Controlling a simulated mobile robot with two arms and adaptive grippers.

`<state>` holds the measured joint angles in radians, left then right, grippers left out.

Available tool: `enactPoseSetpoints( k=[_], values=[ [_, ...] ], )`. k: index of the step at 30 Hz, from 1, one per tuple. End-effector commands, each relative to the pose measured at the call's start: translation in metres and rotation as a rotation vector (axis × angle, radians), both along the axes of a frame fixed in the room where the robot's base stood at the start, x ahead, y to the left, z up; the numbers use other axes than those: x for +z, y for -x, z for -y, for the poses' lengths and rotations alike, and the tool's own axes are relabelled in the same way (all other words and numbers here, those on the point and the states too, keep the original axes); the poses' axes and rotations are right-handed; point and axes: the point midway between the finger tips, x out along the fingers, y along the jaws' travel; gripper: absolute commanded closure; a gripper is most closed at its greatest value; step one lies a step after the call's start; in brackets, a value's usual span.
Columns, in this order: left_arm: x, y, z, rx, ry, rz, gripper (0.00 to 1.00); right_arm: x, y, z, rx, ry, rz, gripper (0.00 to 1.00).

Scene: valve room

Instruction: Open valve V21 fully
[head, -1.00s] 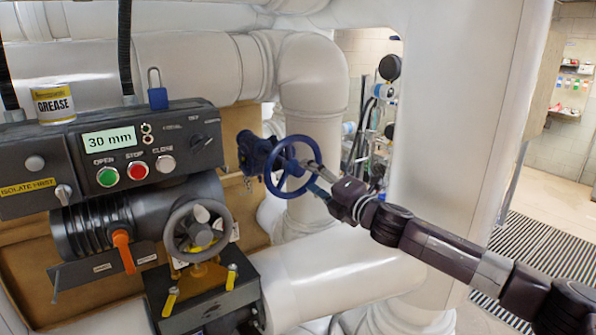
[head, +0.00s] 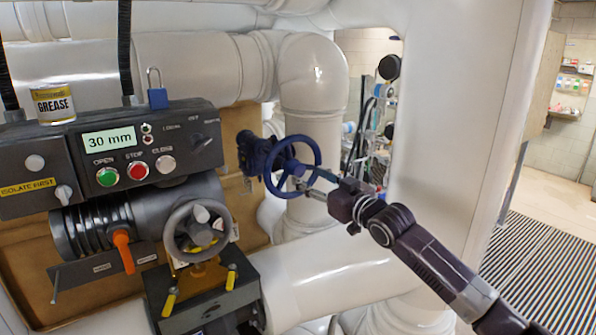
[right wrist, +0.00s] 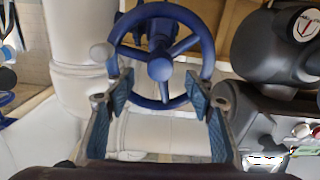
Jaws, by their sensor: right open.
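A blue handwheel (head: 319,154) stands on a dark blue valve body (head: 250,153) in the middle of the head view. No tag reading V21 is legible. My right gripper (head: 303,185) is at the wheel's lower rim in the head view. In the right wrist view my right gripper (right wrist: 160,85) is open, one finger on each side of the wheel's lower part. The wheel's hub (right wrist: 160,68) and spokes show between and above the fingertips. I cannot tell whether the fingers touch the rim. My left gripper is not in view.
A dark actuator panel (head: 150,180) with a "30 mm" display, buttons and a grey handwheel (head: 172,232) stands left. A grease tin (head: 53,103) and blue padlock (head: 157,98) are on top. A thick white pipe (head: 330,275) runs below the wheel; a white column (head: 450,120) stands right.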

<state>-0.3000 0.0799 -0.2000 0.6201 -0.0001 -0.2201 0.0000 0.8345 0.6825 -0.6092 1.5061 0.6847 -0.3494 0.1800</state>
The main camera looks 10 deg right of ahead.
Motion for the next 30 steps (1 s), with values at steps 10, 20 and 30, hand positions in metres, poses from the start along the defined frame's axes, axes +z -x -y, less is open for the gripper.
enactPoseSetpoints(
  k=[10,20,30],
  values=[
    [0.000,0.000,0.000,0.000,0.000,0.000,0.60,0.001,0.000,0.000,-0.001,-0.257,-0.092,0.51],
    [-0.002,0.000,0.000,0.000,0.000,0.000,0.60,0.000,-0.011,-0.004,0.000,-0.253,-0.091,0.51],
    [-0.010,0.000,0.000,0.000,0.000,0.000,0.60,0.000,-0.037,-0.014,0.000,-0.250,-0.090,0.51]
  ],
)
